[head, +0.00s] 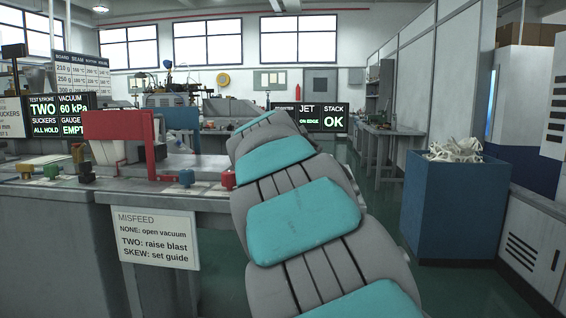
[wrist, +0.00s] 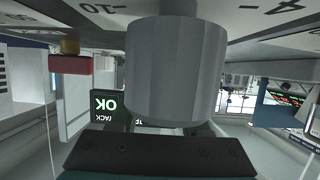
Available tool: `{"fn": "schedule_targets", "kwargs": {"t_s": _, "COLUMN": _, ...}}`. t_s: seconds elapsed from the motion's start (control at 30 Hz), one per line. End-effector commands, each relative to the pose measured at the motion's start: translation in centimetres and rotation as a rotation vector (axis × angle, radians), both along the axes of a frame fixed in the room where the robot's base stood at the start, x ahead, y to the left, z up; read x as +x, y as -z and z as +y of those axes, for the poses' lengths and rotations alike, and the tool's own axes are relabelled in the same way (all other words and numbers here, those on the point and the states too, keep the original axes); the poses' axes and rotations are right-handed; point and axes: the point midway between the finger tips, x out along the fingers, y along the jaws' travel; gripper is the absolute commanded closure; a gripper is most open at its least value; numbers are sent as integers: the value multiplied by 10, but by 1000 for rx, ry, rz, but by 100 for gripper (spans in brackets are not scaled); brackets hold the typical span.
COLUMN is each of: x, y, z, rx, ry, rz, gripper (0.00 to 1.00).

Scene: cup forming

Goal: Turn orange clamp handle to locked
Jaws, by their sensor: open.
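I cannot make out an orange clamp handle for certain in either view. A small orange-yellow knob (head: 25,169) stands on the bench at the far left of the head view. The wrist view is upside down. A large grey cylinder (wrist: 176,75) fills its middle, below a pale surface with printed numbers (wrist: 110,12). The dark edge of my gripper (wrist: 160,153) shows at the bottom of the wrist view, close to the cylinder; its fingertips are not clear. I see nothing held. In the head view my arm hides the gripper.
A red and white machine (head: 120,135) stands on the grey bench (head: 60,215), with green (head: 51,171), blue (head: 186,177) and red (head: 228,179) knobs nearby. A blue bin (head: 440,210) of white scraps stands right. A red-brown block (wrist: 70,65) shows in the wrist view.

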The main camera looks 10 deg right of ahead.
Motion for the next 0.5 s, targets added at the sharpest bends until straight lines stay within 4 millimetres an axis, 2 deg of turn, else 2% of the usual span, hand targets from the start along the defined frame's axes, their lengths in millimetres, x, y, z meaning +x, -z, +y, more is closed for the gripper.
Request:
{"fn": "schedule_targets", "kwargs": {"t_s": 0.1, "x": 7, "y": 2, "z": -2, "rx": 0, "ry": 0, "rz": -1, "gripper": 54}}
{"fn": "schedule_targets", "kwargs": {"t_s": 0.33, "x": 7, "y": 3, "z": -2, "rx": -1, "ry": 0, "rz": -2, "gripper": 54}}
{"fn": "schedule_targets", "kwargs": {"t_s": 0.5, "x": 7, "y": 3, "z": -2, "rx": 0, "ry": 0, "rz": -1, "gripper": 72}}
